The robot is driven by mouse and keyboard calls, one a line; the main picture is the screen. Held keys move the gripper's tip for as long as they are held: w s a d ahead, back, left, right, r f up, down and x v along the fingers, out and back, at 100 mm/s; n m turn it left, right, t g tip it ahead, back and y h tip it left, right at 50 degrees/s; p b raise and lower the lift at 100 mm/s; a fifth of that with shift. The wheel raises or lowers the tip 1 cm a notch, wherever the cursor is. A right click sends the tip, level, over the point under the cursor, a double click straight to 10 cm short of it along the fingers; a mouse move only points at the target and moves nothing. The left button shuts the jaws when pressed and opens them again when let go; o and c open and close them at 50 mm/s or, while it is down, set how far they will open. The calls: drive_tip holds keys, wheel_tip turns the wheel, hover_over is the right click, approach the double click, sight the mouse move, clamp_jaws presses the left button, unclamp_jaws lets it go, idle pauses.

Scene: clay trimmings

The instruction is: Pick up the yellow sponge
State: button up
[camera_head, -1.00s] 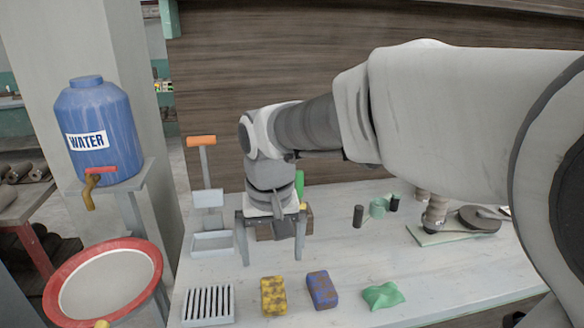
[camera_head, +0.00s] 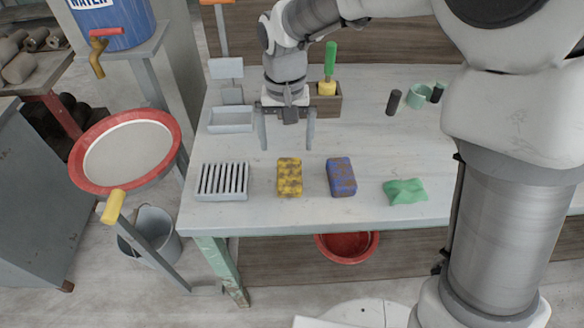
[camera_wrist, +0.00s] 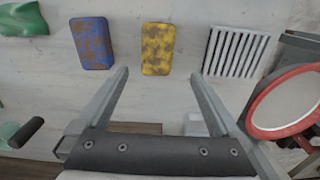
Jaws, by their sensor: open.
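The yellow sponge (camera_head: 289,177), stained with brown clay, lies flat on the light grey table between a slatted rack and a blue sponge. It also shows in the wrist view (camera_wrist: 158,49), ahead of the fingertips and between their lines. My gripper (camera_head: 287,146) is open and empty. It points down above the table, a little behind the yellow sponge in the head view, and does not touch it. Both fingers of my gripper (camera_wrist: 159,72) show in the wrist view, spread wider than the sponge. Nothing hides the sponge.
A blue sponge (camera_head: 341,177) lies right of the yellow one, and a green cloth (camera_head: 405,191) further right. A slatted rack (camera_head: 222,181) is on the left. A wooden box (camera_head: 334,103) with a green-handled brush stands behind my gripper. The table's front edge is near.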

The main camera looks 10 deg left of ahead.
hover_over(289, 172)
drive_tip(key=f, duration=0.5)
drive_tip(key=shift+w+a, duration=0.25)
drive_tip(key=shift+w, duration=0.05)
drive_tip(key=shift+s+d+f+b, duration=0.15)
drive_tip(key=shift+f+b, duration=0.25)
drive_tip(key=shift+f, duration=0.95)
drive_tip(key=shift+s+d+f+b, duration=0.15)
drive_tip(key=shift+f+b, duration=0.2)
drive_tip(key=shift+f, duration=0.95)
drive_tip(key=c, duration=1.3)
